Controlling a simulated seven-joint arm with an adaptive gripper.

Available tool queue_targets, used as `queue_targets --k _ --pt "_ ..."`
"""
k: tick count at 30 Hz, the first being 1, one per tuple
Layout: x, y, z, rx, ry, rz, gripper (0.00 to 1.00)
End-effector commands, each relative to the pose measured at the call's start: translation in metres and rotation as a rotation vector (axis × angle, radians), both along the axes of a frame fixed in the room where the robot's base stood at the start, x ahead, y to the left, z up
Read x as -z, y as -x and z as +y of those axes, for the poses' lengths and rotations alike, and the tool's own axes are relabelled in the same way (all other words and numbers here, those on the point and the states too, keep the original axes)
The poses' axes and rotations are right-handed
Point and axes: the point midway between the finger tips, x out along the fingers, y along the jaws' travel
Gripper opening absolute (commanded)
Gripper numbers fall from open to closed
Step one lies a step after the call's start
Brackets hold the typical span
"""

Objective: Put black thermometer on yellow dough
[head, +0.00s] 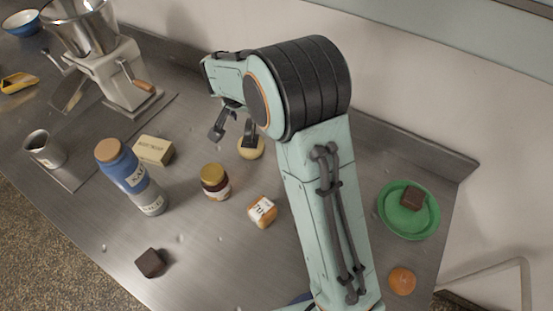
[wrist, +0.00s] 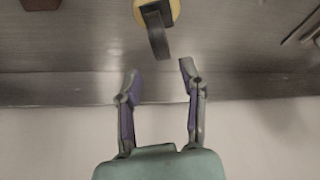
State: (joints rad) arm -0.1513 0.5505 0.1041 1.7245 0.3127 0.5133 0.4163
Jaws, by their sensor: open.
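The yellow dough (head: 252,153) is a pale round lump on the steel counter in the head view, just below my gripper (head: 235,132). In the wrist view the dough (wrist: 172,10) is at the top edge, partly cut off. The black thermometer (wrist: 158,38) lies on it, its dark bar reaching past the dough's edge towards my gripper (wrist: 159,70). My two fingers are spread with nothing between them, and a gap shows between the fingertips and the thermometer. In the head view I cannot clearly tell the thermometer from a dark finger.
A jar with a yellow lid (head: 214,182), an orange-white labelled block (head: 262,211), a blue bottle (head: 124,166) and a cream box (head: 153,150) stand left and in front. A green plate (head: 398,229) holding a brown block is at right. A wall runs behind the counter.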

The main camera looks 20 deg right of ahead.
Motion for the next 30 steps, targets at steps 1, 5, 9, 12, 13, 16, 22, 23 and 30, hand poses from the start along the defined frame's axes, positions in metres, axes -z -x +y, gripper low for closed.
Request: queue_targets --k 1,5,9,12,13,16,22,23,30 --pt "-0.004 0.003 -0.001 -0.004 -0.001 0.003 0.41" --pt "-0.029 0.035 -0.009 -0.049 -0.005 0.047 0.41" --pt "-0.069 0.118 -0.025 -0.161 -0.025 0.151 0.41" --pt "-0.086 0.189 -0.032 -0.256 -0.048 0.232 0.41" --pt "-0.088 0.209 -0.033 -0.285 -0.056 0.254 0.41" --pt "-0.090 0.268 -0.034 -0.376 -0.080 0.316 0.41" --pt "-0.082 0.331 -0.032 -0.489 -0.110 0.382 0.41" --pt "-0.082 0.335 -0.032 -0.495 -0.112 0.386 0.41" --pt "-0.081 0.338 -0.032 -0.504 -0.113 0.392 0.41"
